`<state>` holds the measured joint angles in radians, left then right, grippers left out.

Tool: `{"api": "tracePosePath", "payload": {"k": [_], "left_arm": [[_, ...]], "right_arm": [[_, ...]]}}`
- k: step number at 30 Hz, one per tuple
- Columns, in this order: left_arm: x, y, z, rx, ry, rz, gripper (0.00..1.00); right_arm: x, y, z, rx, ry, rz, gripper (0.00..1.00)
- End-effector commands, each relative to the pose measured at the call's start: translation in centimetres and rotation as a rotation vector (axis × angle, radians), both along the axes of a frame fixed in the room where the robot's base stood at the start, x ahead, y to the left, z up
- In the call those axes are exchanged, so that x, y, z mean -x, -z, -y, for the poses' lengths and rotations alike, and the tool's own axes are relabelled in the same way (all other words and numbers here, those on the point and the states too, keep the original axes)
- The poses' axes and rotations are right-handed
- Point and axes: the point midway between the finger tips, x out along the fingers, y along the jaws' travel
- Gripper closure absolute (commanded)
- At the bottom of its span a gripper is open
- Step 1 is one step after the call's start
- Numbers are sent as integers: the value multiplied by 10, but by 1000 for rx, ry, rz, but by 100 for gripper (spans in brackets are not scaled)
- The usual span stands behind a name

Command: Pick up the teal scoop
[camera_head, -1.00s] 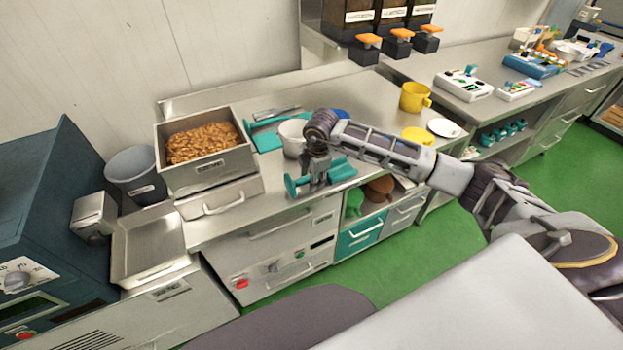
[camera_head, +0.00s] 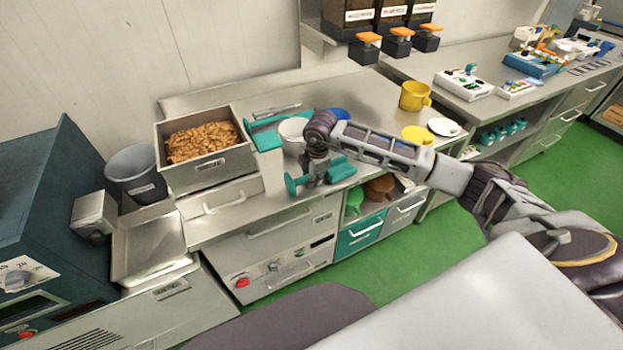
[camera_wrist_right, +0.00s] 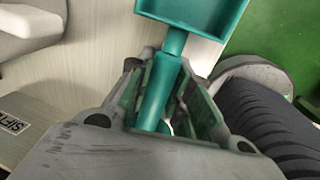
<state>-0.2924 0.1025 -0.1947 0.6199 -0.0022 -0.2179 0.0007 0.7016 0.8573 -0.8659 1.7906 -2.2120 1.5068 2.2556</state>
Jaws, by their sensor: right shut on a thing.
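The teal scoop (camera_head: 341,170) is at the front edge of the steel counter in the head view, with its round handle end (camera_head: 292,184) to the left of my gripper. My right gripper (camera_head: 313,183) is over the scoop's handle, its fingers pointing down. In the right wrist view the scoop's handle (camera_wrist_right: 158,95) lies between the fingers of my right gripper (camera_wrist_right: 165,100), and its tray-like head (camera_wrist_right: 195,14) extends beyond them. The gripper is shut on the handle. I cannot tell whether the scoop touches the counter. My left gripper is not in view.
A white cup (camera_head: 291,134) stands just behind my right gripper. A steel bin of nuts (camera_head: 218,163) is to the left. Another teal tool (camera_head: 266,139) lies behind. A yellow mug (camera_head: 413,97) and yellow bowl (camera_head: 416,134) are to the right.

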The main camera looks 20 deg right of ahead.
Motion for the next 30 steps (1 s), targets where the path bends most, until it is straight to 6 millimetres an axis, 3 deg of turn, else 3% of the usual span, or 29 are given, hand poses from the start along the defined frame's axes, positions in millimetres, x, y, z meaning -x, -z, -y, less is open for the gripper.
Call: {"api": "tracePosePath", "payload": {"k": [14, 30], "left_arm": [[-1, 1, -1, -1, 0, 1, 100], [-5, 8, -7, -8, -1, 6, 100]], "right_arm": [[-1, -10, 0, 0, 1, 3, 100], [-1, -83, 0, -1, 1, 3, 100]]}}
